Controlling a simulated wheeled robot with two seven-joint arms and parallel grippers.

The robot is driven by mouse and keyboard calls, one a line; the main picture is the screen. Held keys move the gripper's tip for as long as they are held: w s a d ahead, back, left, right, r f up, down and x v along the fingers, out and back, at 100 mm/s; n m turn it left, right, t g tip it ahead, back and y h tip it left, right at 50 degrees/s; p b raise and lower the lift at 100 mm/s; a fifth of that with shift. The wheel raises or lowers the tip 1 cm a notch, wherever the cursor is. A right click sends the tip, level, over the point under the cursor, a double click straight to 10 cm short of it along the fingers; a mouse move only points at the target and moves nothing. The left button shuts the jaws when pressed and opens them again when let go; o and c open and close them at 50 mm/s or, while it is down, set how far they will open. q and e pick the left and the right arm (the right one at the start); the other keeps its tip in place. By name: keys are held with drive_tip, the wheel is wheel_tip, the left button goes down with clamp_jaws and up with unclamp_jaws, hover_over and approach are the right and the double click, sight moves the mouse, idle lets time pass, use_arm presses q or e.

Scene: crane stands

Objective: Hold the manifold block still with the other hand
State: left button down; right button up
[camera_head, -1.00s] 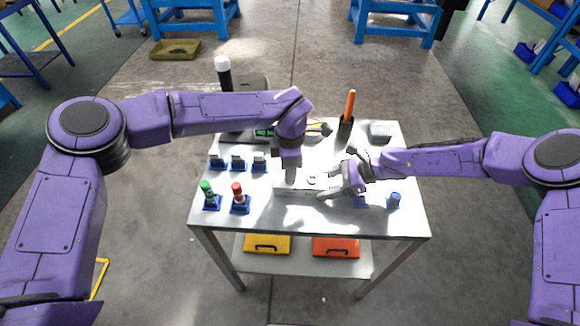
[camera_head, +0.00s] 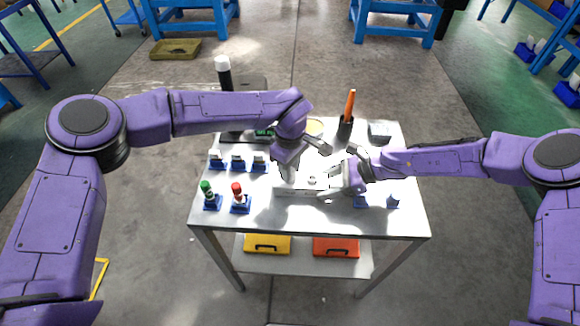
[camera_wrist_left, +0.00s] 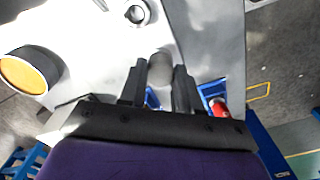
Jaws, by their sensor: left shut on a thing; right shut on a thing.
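The pale manifold block (camera_head: 300,190) lies at the front middle of the metal table. My right gripper (camera_head: 335,190) is at its right end, shut on the block as far as I can see; the contact is small and bright. My left gripper (camera_head: 287,178) is over the block's left part, pointing down. In the left wrist view, my left gripper (camera_wrist_left: 160,88) is shut on a grey cylindrical part (camera_wrist_left: 160,63) between its fingers. I cannot tell whether this part sits in the block. A dark-ringed round port (camera_wrist_left: 137,13) shows beyond it.
Blue stands with a green-capped part (camera_head: 207,194) and a red-capped part (camera_head: 238,194) are left of the block. A black holder with an orange-handled tool (camera_head: 349,105) stands at the back.

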use_arm(q)
drive_tip(key=m, duration=0.4)
drive_tip(key=shift+m, duration=0.6)
drive_tip(key=m, duration=0.3)
drive_tip(key=shift+m, duration=1)
